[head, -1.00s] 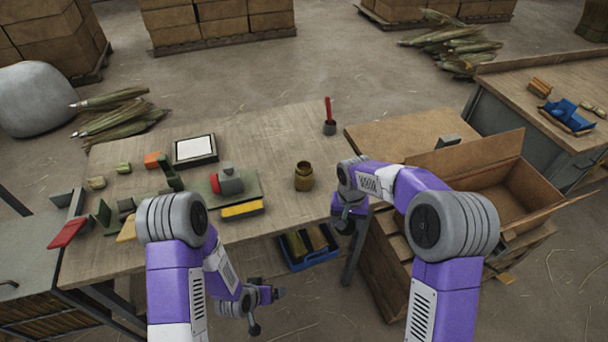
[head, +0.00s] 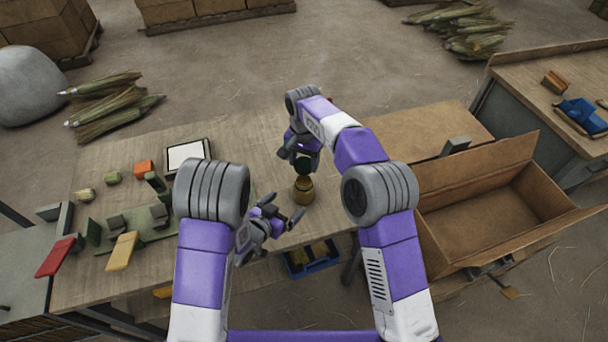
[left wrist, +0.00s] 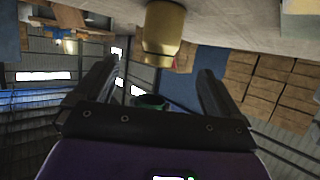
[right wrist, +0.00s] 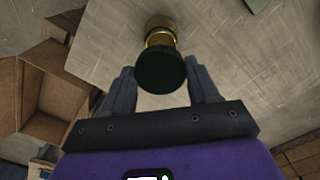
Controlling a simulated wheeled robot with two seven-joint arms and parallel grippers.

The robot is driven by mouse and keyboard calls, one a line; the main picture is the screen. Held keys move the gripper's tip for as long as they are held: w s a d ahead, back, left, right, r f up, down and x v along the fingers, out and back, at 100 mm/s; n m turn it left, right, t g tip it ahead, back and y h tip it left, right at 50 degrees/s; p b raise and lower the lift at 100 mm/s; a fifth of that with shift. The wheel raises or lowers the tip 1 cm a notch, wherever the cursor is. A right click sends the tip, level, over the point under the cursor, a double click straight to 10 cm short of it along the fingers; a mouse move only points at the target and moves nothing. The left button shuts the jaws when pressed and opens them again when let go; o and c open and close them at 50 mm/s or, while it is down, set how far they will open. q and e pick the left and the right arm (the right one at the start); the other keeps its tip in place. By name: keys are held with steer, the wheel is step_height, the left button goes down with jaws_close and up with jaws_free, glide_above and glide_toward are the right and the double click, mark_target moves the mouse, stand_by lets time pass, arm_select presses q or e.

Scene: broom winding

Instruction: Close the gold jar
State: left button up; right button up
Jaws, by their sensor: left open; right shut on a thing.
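The gold jar (head: 303,191) stands upright on the wooden table near its front edge. It also shows at the top of the left wrist view (left wrist: 163,35) and behind the lid in the right wrist view (right wrist: 160,33). My right gripper (head: 299,158) is shut on a dark green round lid (right wrist: 161,71) and holds it just above the jar, apart from its mouth. My left gripper (head: 284,211) is open and empty, low at the jar's left front side, with its fingers towards the jar. The contact between right fingers and lid is partly hidden in the head view.
An open cardboard box (head: 480,205) stands at the right. A blue bin (head: 312,262) sits below the table's front edge.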

steer(key=shift+w, duration=0.45)
steer(key=shift+s+r, duration=0.15)
steer(key=shift+s, duration=0.25)
arm_select(q)
steer(key=x, duration=1.2)
steer(key=shift+w, duration=0.2)
arm_select(e)
steer(key=shift+w, duration=0.1)
arm_select(q)
steer(key=c, duration=1.5)
arm_select(e)
glide_above(304, 177)
steer(key=s, duration=0.2)
steer(key=shift+s+f, duration=0.2)
steer(key=shift+f, duration=2.4)
steer(key=shift+f, duration=0.1)
steer(key=shift+f, duration=0.75)
steer(key=shift+f, duration=0.6)
